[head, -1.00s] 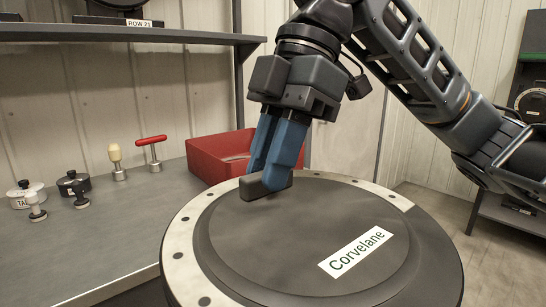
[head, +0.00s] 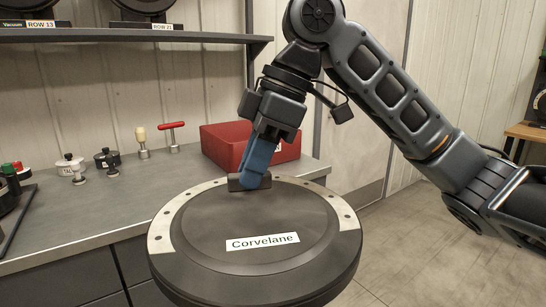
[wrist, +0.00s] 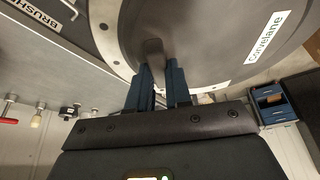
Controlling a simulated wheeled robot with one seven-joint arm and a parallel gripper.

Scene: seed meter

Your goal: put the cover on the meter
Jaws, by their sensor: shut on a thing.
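The cover (head: 265,215) is a wide dark disc with a pale dotted rim band and a white "Corvelane" label (head: 262,242). It is roughly level, in front of the bench edge, and what is under it is hidden. My gripper (head: 255,180) comes from above and is shut on the cover's small dark grip block (head: 235,183) near its far edge. In the wrist view, the blue fingers (wrist: 158,75) stand on both sides of this block (wrist: 152,47).
The grey bench (head: 60,225) runs behind and left of the cover. On it are a red bin (head: 222,145), a red T-handled tool (head: 172,135), a pale-handled tool (head: 142,140) and small weights or knobs. A shelf (head: 130,38) overhangs it. Open floor (head: 400,235) lies right.

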